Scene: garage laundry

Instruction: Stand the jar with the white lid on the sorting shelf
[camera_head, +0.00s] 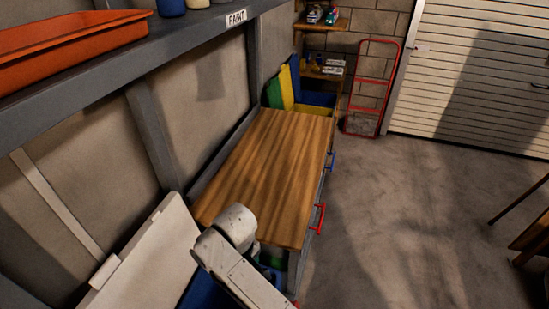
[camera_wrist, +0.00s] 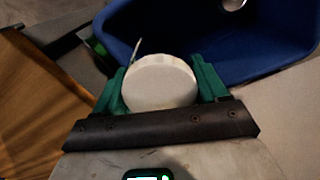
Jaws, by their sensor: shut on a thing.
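The jar's round white lid (camera_wrist: 160,78) fills the middle of the wrist view, seen from above. My gripper (camera_wrist: 162,84) is shut on the jar, with one green finger on each side of the lid. The jar's body is hidden below the lid. In the head view my arm reaches in at the bottom, and the gripper and jar are out of sight. A grey shelf (camera_head: 110,57) with a PAINT label (camera_head: 236,18) runs along the upper left. I cannot tell whether it is the sorting shelf.
An orange tray (camera_head: 75,45) and several containers stand on the grey shelf. A wooden worktop (camera_head: 268,175) with red and blue handles is below it. A blue bin (camera_wrist: 135,28) lies beyond the jar. A white raised panel (camera_head: 150,255) stands left.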

